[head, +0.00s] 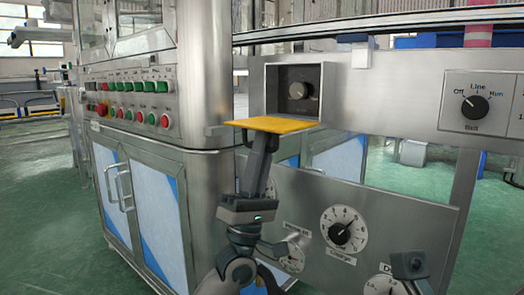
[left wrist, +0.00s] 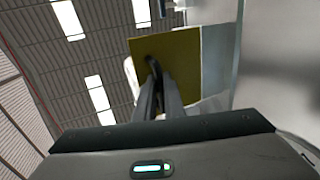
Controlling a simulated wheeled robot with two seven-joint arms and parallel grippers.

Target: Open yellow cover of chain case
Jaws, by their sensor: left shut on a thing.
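The yellow cover (head: 290,125) is folded down flat in the head view, sticking out from the lower edge of the square case opening (head: 270,90). A round knob (head: 297,90) shows inside. My left gripper (head: 258,146) reaches up from below to the underside of the cover. In the left wrist view the fingers (left wrist: 157,85) are shut on a dark handle (left wrist: 152,63) on the yellow cover (left wrist: 182,55). A dark part, seemingly my right gripper (head: 409,265), shows at the lower right; its fingers are not clear.
A steel panel carries a rotary switch (head: 474,105) at the right and a dial (head: 343,229) below the case. A steel cabinet (head: 140,200) with several coloured buttons stands at the left. Green floor (head: 50,210) lies open beyond it.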

